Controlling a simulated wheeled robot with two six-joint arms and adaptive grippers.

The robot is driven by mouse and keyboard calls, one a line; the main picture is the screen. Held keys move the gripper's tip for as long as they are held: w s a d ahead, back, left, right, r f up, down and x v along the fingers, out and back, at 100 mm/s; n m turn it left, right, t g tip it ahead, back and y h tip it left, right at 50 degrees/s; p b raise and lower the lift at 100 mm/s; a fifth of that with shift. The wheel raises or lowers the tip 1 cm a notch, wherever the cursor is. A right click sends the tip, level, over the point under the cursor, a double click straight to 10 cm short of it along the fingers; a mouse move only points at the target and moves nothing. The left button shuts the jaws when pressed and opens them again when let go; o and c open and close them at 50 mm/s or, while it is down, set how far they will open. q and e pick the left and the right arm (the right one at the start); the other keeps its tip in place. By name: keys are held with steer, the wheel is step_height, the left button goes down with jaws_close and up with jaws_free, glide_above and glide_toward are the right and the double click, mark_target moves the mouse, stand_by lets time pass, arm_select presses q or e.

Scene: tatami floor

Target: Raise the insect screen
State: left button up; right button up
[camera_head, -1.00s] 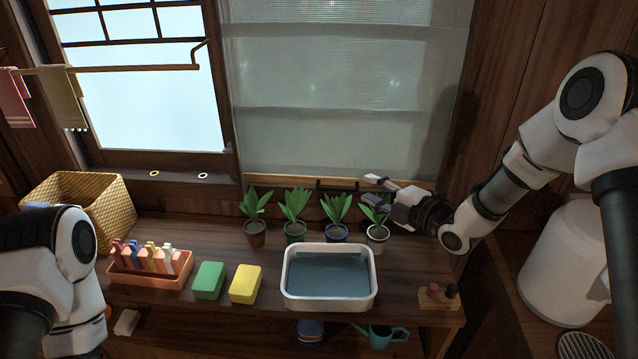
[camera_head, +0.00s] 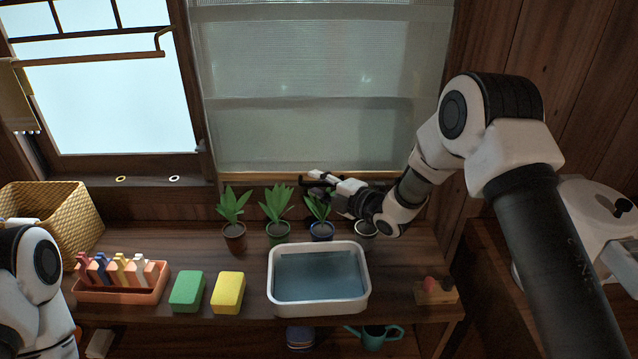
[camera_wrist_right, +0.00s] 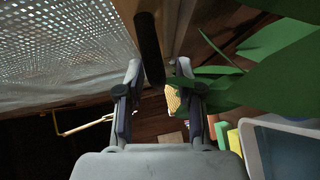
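The insect screen (camera_head: 310,100) is a pale mesh panel in the window's right half. Its light wooden bottom rail (camera_head: 262,177) sits just above the back of the bench. My right gripper (camera_head: 318,180) is at this rail, behind the potted plants. In the right wrist view my right gripper (camera_wrist_right: 160,70) is open, and the screen's dark bar handle (camera_wrist_right: 148,48) lies between its fingers, nearer the left one. I see no clear grip on it. My left arm shows at the left edge, but its gripper is out of view.
Several potted plants (camera_head: 277,212) stand along the bench's back, close under my right gripper; leaves (camera_wrist_right: 270,75) crowd its right side. A white water basin (camera_head: 361,295), green sponge (camera_head: 187,291), yellow sponge (camera_head: 228,292), orange peg tray (camera_head: 120,296) and wicker basket (camera_head: 50,215) share the bench.

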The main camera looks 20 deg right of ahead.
steer(key=shift+s, duration=0.1)
jaws_close()
step_height(320, 180, up, 27)
steer(key=p, duration=0.9)
steer(key=shift+f+p, duration=0.1)
steer(key=shift+p, duration=0.2)
step_height(320, 180, up, 17)
steer(key=p, duration=0.8)
steer(key=shift+f, duration=0.1)
jaws_free()
